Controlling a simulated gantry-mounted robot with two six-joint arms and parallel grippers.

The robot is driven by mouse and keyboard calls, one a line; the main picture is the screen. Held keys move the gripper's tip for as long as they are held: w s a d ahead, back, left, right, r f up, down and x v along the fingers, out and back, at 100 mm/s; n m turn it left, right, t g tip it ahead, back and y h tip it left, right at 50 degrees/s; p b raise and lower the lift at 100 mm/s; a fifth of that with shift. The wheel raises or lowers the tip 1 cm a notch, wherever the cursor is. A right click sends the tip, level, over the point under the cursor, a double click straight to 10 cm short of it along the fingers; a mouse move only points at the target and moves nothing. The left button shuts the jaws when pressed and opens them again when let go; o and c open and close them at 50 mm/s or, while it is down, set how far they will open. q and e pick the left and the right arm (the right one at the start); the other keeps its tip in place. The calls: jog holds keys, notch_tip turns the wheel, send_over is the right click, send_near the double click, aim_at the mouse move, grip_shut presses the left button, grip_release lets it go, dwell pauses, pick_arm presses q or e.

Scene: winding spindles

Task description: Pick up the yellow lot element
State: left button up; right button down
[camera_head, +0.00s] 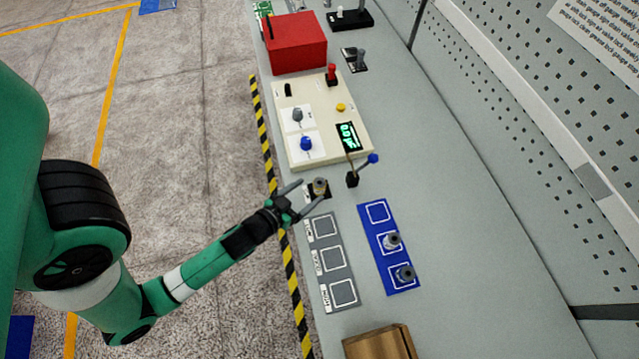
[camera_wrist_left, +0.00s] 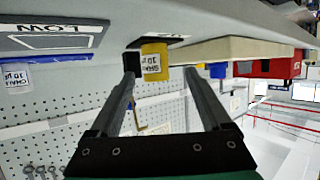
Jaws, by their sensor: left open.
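The yellow lot element (camera_head: 319,187) stands on a small black base at the top of the grey mat in the head view. In the left wrist view, which looks upside down, it is a yellow cylinder (camera_wrist_left: 153,62) with a white printed label. My left gripper (camera_head: 311,195) is open, with its fingers reaching to either side of the element. In the left wrist view the element shows between the fingertips (camera_wrist_left: 160,70), nearer the left one; I see no clear contact. My right gripper is not in view.
A grey mat (camera_head: 316,243) with labelled squares lies just below. A blue mat (camera_head: 376,235) holds two grey spindles (camera_head: 391,241) (camera_head: 404,274). A blue-knobbed lever (camera_head: 353,179) stands close right.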

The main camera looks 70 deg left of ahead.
aim_at(315, 189)
pick_arm(q)
jog(key=x, duration=0.5)
jog(key=shift+w+d+f, duration=0.1)
jog(key=shift+w+d, duration=0.15)
grip_shut()
